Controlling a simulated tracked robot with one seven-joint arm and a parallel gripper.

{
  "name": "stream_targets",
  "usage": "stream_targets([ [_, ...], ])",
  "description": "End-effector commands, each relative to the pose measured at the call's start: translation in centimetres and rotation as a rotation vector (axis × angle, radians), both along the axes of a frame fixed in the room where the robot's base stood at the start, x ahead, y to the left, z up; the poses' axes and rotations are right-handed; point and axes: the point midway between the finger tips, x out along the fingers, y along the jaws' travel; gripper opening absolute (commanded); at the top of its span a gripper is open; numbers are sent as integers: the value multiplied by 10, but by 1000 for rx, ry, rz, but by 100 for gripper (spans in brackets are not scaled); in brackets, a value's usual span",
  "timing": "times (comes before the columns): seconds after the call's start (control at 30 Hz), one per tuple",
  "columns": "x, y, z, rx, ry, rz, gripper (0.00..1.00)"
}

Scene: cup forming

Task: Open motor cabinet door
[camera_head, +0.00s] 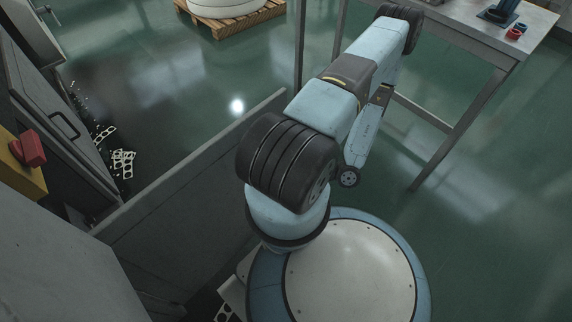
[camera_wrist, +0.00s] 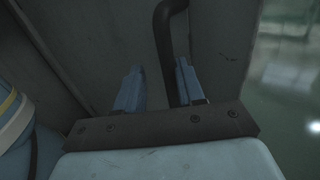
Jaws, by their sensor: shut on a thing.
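A grey, flat door panel (camera_head: 190,205) stands at an angle to the grey cabinet body in the head view, its top edge running from lower left to upper right. In the wrist view the grey panel (camera_wrist: 228,45) fills the middle right. A dark, bent bar handle (camera_wrist: 170,50) rises in front of it. My gripper (camera_wrist: 158,88) has its two blue fingers on either side of the handle and is shut on it. The handle and my fingers are hidden in the head view.
A grey cabinet (camera_head: 35,85) with its own dark handle stands at left, near a red block on a yellow box (camera_head: 22,170). Punched metal scraps (camera_head: 122,160) lie on the floor. A metal table (camera_head: 475,35) stands at upper right. Green floor (camera_head: 480,200) is clear at right.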

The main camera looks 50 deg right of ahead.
Motion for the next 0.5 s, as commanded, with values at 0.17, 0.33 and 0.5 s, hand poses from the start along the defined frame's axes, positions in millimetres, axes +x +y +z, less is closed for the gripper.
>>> stream_targets([
  [0.17, 0, -1, 1, 1, -2, -2, 35],
  [0.33, 0, -2, 1, -2, -1, -5, 35],
  [0.5, -1, -4, 0, -3, -1, -7, 35],
])
